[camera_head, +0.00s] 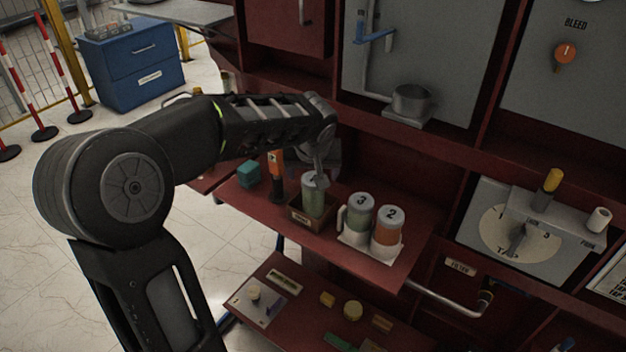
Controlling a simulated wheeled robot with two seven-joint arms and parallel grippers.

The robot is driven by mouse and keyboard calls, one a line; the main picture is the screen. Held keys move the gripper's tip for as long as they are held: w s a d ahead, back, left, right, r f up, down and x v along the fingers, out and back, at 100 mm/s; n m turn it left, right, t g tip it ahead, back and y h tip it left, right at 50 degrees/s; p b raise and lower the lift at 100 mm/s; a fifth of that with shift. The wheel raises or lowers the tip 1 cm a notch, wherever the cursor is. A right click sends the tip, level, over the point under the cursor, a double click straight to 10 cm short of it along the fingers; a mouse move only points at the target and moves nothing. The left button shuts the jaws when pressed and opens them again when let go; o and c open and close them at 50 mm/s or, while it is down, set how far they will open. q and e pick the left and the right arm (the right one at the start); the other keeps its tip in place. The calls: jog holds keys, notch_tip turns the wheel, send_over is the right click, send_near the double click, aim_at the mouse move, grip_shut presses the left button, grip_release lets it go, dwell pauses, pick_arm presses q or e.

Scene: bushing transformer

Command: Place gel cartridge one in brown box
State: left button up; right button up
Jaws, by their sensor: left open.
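Gel cartridge one (313,200) is a clear cylinder with greenish content and a grey cap. It stands upright in the small brown box (299,214) on the red shelf. My left gripper (318,180) is open at the cartridge's cap, pointing down from above. The gripper partly covers the cap, and I cannot tell whether the fingers touch it. My right gripper is not in view.
Cartridges three (358,218) and two (387,232) stand on a white base right of the box. An orange-and-black tool (275,175) and a teal block (248,174) are to its left. A lower red shelf (300,320) holds small parts.

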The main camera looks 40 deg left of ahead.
pick_arm(q)
jog(key=shift+s+d+r, duration=0.15)
jog(key=shift+s+r, duration=0.05)
jog(key=shift+r, duration=0.25)
